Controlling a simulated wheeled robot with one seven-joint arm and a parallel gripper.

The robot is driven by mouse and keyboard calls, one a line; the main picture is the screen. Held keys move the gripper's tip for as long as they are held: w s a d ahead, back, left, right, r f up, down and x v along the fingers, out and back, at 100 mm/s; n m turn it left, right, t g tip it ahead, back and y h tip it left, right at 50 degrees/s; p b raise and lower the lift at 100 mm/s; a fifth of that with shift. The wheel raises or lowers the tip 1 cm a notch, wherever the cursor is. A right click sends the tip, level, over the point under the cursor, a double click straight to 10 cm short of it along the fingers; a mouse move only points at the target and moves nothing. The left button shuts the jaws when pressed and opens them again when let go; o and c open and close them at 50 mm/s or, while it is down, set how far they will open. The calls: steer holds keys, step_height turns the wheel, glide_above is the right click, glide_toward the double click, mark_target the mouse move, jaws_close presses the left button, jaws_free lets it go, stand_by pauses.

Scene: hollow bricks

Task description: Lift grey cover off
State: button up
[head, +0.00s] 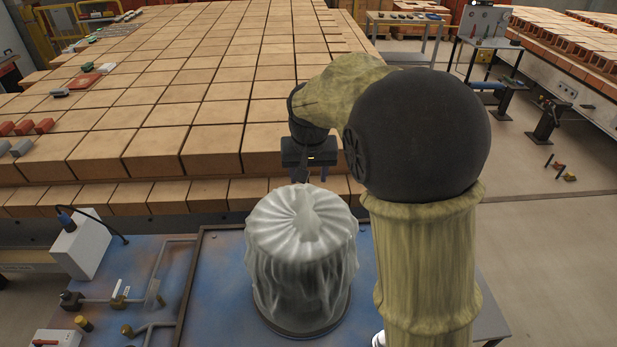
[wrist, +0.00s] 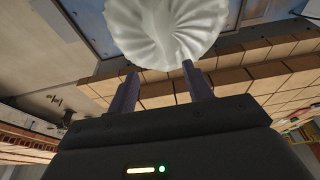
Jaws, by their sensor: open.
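The grey cover (head: 302,245) is a pale, pleated cloth-like hood draped over a round upright object on the blue table. What it covers is mostly hidden; a dark round base shows at the bottom. My gripper (head: 310,178) is open and empty, just behind and above the cover's top in the head view. In the wrist view the cover (wrist: 167,30) fills the top middle, and the two fingers of my gripper (wrist: 158,88) stand apart below its edge. I cannot tell whether a fingertip touches the cloth.
The blue table (head: 215,290) has a raised dark edge. A white box (head: 80,243) with a cable and metal fittings (head: 125,300) stand at left. Large stacked bricks (head: 190,110) fill the back close behind the cover. My arm blocks the view at right.

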mark_target(308, 209)
steer(key=p+x, duration=0.5)
steer(key=x, duration=1.2)
steer(key=shift+f, duration=0.25)
steer(key=shift+c, duration=0.4)
